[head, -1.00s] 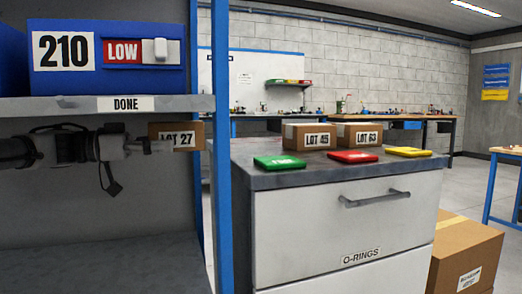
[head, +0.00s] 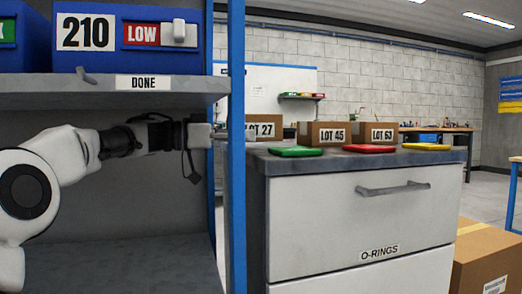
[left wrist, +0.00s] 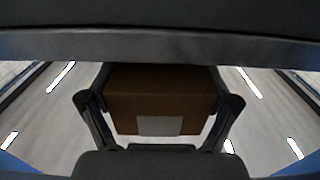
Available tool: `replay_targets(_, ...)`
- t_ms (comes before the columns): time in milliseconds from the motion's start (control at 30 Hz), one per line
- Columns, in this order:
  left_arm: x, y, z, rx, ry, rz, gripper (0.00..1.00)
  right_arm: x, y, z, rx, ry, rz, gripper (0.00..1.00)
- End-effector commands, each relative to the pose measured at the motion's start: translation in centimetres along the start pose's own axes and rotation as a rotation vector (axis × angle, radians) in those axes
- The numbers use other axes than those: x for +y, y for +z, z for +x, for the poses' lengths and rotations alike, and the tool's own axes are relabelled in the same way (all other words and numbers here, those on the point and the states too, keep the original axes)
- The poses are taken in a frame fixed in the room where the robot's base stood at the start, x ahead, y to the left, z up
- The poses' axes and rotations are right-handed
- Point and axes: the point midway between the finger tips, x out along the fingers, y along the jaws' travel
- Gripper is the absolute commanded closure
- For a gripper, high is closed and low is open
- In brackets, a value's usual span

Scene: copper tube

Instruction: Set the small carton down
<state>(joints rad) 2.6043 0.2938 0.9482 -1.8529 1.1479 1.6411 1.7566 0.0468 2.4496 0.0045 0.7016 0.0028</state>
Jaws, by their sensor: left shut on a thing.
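The small carton labelled LOT 27 (head: 264,129) shows in the head view just right of the blue post, which hides its left part. My left gripper (head: 214,135) reaches in from the left under the shelf and is shut on it; its fingertips are partly hidden by the post. In the left wrist view the brown carton (left wrist: 160,92) sits between the two fingers, with a pale label on it. The carton appears near the left end of the grey cabinet top (head: 285,167); I cannot tell whether it touches it. My right gripper is not in view.
Cartons LOT 45 (head: 327,134) and LOT 63 (head: 377,134) stand on the cabinet. Green (head: 296,151), red (head: 369,149) and yellow (head: 426,147) flat pieces lie along its front. The blue post (head: 237,200) and DONE shelf (head: 60,95) are close to my arm.

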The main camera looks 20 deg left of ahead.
Motion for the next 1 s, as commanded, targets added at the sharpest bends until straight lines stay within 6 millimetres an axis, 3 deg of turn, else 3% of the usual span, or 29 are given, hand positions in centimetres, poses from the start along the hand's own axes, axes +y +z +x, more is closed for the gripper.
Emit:
replay_targets(233, 0.1, 0.2, 4.4, 0.000, 0.001, 0.004, 0.62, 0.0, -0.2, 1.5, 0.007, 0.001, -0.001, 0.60)
replay_targets(667, 0.0, 1.2, 4.2, 0.003, 0.000, -0.001, 0.62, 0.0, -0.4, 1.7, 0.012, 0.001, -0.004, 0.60)
replay_targets(700, 0.0, 1.4, 4.2, 0.002, 0.000, -0.001, 0.05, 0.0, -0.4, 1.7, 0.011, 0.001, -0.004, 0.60)
replay_targets(733, 0.0, 1.4, 4.2, 0.002, 0.000, -0.001, 0.00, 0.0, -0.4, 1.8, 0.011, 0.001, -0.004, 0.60)
replay_targets(1000, 0.0, 1.3, 4.2, 0.001, 0.000, 0.000, 0.00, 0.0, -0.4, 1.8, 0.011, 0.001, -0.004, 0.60)
